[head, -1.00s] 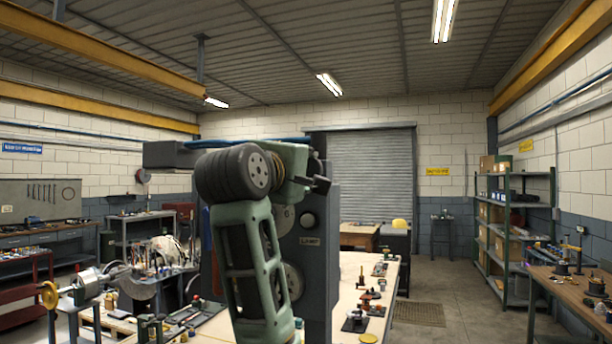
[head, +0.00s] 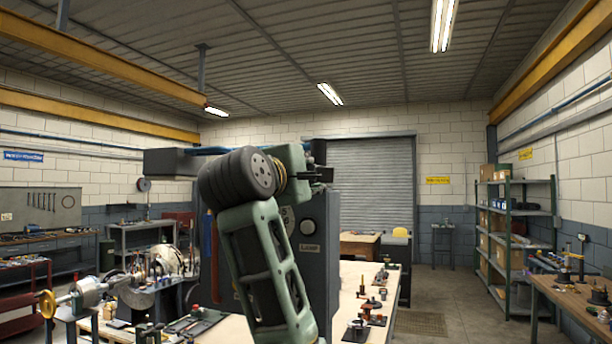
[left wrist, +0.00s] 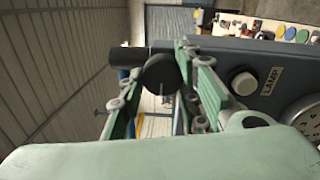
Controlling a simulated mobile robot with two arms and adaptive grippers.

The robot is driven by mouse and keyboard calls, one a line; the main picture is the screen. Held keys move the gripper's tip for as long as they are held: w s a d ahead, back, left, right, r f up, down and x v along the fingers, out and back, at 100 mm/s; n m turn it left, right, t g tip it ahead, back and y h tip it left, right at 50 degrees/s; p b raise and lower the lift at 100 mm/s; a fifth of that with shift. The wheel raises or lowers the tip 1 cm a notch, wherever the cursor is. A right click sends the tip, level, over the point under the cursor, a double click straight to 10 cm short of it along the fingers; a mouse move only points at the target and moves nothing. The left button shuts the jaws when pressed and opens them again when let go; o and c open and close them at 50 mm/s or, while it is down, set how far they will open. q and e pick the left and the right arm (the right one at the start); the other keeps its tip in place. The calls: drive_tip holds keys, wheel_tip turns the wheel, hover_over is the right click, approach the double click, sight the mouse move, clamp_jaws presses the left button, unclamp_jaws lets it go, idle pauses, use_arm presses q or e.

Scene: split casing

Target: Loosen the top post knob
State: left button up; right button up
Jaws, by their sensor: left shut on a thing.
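The top post knob (left wrist: 162,75) is a dark round disc in the left wrist view. My left gripper (left wrist: 168,85) is shut on it, with one green finger on each side. In the head view my left gripper (head: 320,174) is small and dark, in front of the upper part of the grey casing (head: 310,245). The knob cannot be made out there. The casing also shows in the left wrist view (left wrist: 225,60), with a white button (left wrist: 243,83) beside a LAMP label. My right gripper is not in view.
My green arm covers much of the casing in the head view. A workbench (head: 372,300) with small parts stands under and right of the casing. A dark block (head: 170,162) juts out at the upper left. A shelf rack (head: 507,240) stands at the right, with clear floor before it.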

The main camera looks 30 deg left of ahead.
use_arm(q)
drive_tip(key=o, duration=0.7)
drive_tip(key=shift+s+r, duration=0.15)
drive_tip(key=shift+r, duration=0.3)
drive_tip(key=o, duration=0.3)
drive_tip(key=shift+f, duration=0.15)
drive_tip(key=shift+o, duration=0.2)
drive_tip(key=v, duration=1.2)
drive_tip(key=shift+d+f, duration=0.1)
